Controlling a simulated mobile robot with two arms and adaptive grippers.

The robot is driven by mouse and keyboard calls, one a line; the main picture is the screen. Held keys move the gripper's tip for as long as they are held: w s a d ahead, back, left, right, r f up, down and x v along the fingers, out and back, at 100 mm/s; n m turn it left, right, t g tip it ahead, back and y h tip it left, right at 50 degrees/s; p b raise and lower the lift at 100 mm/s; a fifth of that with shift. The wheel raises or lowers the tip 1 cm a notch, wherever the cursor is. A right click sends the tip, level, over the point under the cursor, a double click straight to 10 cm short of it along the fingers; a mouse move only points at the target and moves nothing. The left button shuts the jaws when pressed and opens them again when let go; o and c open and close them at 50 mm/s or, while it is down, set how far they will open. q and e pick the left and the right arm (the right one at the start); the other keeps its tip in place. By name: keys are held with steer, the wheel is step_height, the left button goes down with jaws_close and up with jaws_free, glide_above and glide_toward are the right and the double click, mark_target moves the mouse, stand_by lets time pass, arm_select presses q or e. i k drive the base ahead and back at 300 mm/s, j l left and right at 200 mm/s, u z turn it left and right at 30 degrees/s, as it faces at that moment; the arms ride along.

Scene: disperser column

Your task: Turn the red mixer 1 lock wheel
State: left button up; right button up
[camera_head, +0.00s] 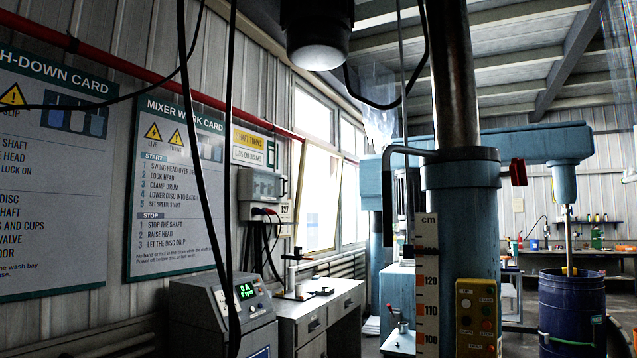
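A small red part (518,172) sticks out on the right side of the blue mixer column (462,210), just below the blue horizontal arm (520,146). It looks like a wheel or knob seen nearly edge-on, and its full shape is not clear. A grey bent handle (405,150) is on the column's left side. Neither of my grippers can be made out in this view.
A yellow button box (477,318) and a centimetre scale (427,290) are on the column. A dark blue drum (572,312) stands under the mixer shaft at right. A control console (222,312) and a workbench (318,308) stand at left. Black cables hang in front.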

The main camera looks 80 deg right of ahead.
mark_target(518, 173)
steer(key=z, duration=3.85)
steer(key=i, duration=0.35)
